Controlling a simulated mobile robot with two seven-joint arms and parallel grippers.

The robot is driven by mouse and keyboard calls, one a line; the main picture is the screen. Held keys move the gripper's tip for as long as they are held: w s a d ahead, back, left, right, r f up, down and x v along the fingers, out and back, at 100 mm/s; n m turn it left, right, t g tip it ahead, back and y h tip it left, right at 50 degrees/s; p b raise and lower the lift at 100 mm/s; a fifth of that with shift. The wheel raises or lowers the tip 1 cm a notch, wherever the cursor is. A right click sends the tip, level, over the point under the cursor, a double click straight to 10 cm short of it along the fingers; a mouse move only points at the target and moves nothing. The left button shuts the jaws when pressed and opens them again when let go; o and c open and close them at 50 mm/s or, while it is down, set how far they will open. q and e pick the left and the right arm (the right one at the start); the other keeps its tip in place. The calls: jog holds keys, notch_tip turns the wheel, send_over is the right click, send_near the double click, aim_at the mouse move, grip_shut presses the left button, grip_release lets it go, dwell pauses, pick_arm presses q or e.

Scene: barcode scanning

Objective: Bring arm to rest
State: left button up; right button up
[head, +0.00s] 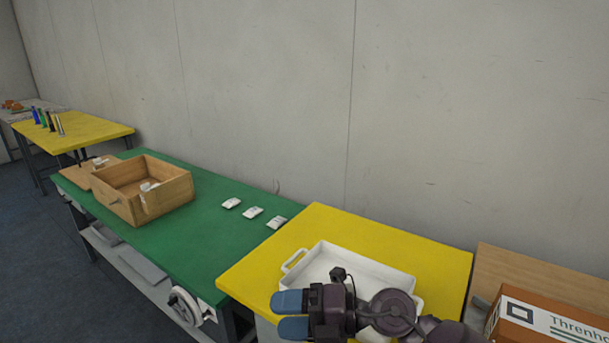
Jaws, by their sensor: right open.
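My right gripper (291,314) is at the bottom centre of the head view, its blue fingers pointing left. It is open, with a gap between the fingers and nothing seen in it. It is over the front part of the yellow table (428,262), and its arm comes in from the lower right, covering part of a white tray (375,267) on that table. My left gripper is not in view.
A green workbench (188,242) holds a wooden box (170,193) and several small white packets (252,212). A cardboard box (540,322) stands at the lower right. Another yellow table (95,131) with upright bottles is at the far left. A wall runs behind.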

jog(key=w+d+r+m+t+h, duration=0.1)
jog(key=d+r+m+t+h, duration=0.1)
jog(key=d+m+t+h, duration=0.55)
jog(key=w+d+r+m+t+h, duration=0.1)
jog(key=w+d+m+t+h, duration=0.1)
jog(key=d+m+t, duration=0.9)
jog(key=s+d+f+m+g+h, duration=0.45)
jog(key=d+f+m+h, duration=0.4)
jog(key=m, duration=0.55)
jog(key=s+d+f+m+g, duration=0.2)
jog(key=s+f+g, duration=0.4)
jog(key=s, duration=0.5)
jog(key=s+d+f+m+g, duration=0.1)
jog(key=s+f+g, duration=0.45)
jog(key=s, duration=0.55)
jog(key=w+f+t+y, duration=0.1)
jog(key=w+f+t, duration=0.6)
jog(key=f, duration=0.3)
jog(key=shift+d+f+n+t, duration=0.1)
jog(key=shift+n+t, duration=0.15)
